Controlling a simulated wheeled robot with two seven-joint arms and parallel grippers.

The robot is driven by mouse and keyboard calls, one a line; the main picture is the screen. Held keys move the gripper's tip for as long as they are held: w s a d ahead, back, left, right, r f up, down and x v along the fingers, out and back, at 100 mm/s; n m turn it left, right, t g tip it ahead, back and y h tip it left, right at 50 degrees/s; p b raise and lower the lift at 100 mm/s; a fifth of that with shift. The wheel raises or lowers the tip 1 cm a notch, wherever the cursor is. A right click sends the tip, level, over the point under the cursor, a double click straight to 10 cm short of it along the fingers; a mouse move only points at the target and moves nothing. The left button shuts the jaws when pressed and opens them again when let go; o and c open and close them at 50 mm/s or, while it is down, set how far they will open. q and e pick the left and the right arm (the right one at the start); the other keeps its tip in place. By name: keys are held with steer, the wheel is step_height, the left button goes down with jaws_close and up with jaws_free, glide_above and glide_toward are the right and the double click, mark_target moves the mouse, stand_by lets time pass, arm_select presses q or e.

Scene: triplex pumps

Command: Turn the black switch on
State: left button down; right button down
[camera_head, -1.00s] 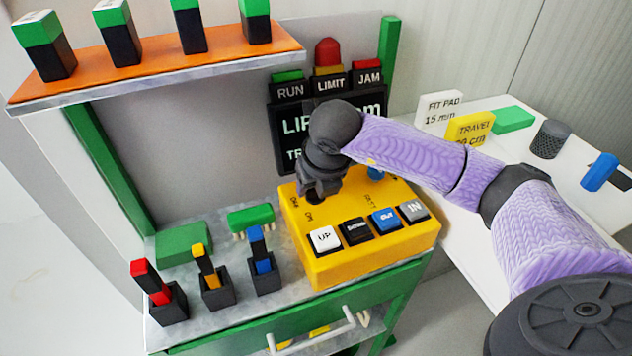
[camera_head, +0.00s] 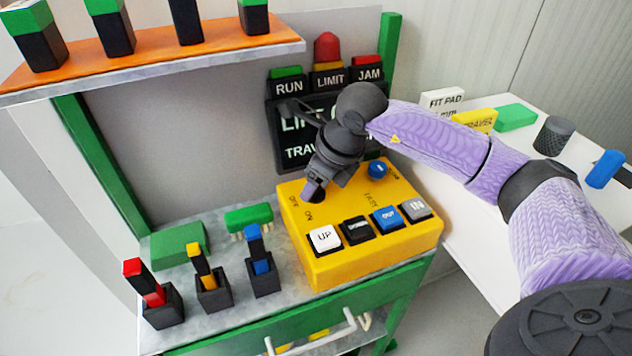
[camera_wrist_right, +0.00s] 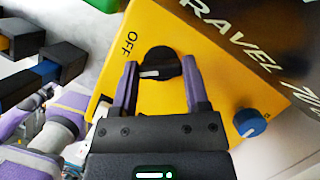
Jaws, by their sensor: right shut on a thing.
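The black switch (camera_wrist_right: 160,60) is a round knob with a white mark on the yellow control box (camera_wrist_right: 205,90). The word OFF is printed beside it in the right wrist view. In that view the white mark points left, toward one finger. My right gripper (camera_head: 314,190) is tilted down at the box (camera_head: 335,270), where OFF and ON labels show by its fingertips. Its fingers are on both sides of the knob and shut on it. In the head view the gripper hides the knob. My left gripper is not seen.
The box also carries a white UP button (camera_head: 324,239), black, blue and grey buttons, and a blue knob (camera_head: 377,169). Several small coloured levers (camera_head: 262,260) stand left of it. An orange shelf (camera_head: 150,60) hangs above left, and a display panel (camera_head: 290,155) stands behind.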

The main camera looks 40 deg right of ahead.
steer(key=n+y, duration=0.1)
steer(key=n, duration=0.2)
steer(key=shift+d+g, duration=0.1)
steer(key=shift+g, duration=0.2)
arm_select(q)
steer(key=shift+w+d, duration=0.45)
arm_select(e)
steer(key=shift+n+g, duration=0.3)
steer(key=shift+n, duration=0.5)
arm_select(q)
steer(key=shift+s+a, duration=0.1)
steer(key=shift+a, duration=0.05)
arm_select(e)
steer(key=shift+y, duration=0.3)
steer(key=c, duration=0.5)
jaws_free()
steer(key=o, duration=0.4)
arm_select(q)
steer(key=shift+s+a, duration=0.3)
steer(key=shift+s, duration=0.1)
